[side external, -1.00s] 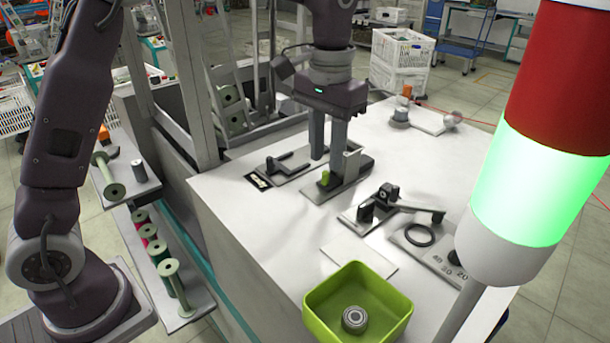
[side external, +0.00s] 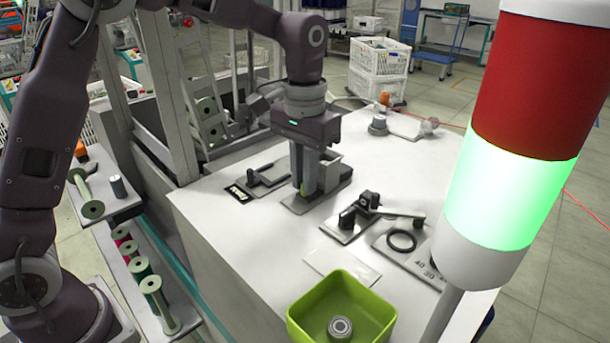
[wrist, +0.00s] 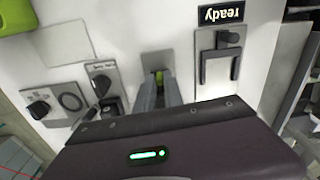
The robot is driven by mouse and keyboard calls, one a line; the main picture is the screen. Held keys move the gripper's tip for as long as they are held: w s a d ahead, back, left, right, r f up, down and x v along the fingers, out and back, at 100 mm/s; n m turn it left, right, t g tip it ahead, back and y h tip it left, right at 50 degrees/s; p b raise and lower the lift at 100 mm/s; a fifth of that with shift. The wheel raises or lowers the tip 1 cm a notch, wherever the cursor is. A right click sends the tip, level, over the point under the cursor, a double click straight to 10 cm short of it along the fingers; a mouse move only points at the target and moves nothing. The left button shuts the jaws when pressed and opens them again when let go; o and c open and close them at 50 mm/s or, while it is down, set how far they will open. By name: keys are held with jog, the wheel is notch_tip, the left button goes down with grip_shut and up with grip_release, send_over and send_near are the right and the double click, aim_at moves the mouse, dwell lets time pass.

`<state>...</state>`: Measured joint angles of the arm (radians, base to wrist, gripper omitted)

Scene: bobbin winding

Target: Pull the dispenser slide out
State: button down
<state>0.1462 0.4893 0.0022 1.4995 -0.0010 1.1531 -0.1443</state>
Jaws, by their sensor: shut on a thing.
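The dispenser (side external: 331,172) is a small light grey block on a grey base plate, standing in the middle of the white table. Its slide has a small green grip (wrist: 159,75), mostly hidden between my fingers. My gripper (side external: 304,190) points down beside the block and is shut on this green grip. The wrist view also shows my two fingers (wrist: 160,90) on either side of the green. How far the slide sticks out of the block cannot be told.
A latch plate (side external: 260,178) with a "ready" label (wrist: 221,13) lies close on one side. A black-and-grey lever fixture (side external: 362,212) and a plate with a black ring (side external: 401,240) are on the other. A green bin (side external: 310,313) holding a round part stands near the front.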

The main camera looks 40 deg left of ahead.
jog(key=shift+s, duration=0.55)
jog(key=shift+s+a, duration=0.1)
jog(key=shift+s, duration=1.65)
jog(key=shift+s+a, duration=0.1)
jog(key=shift+s, duration=0.1)
dwell(0.3)
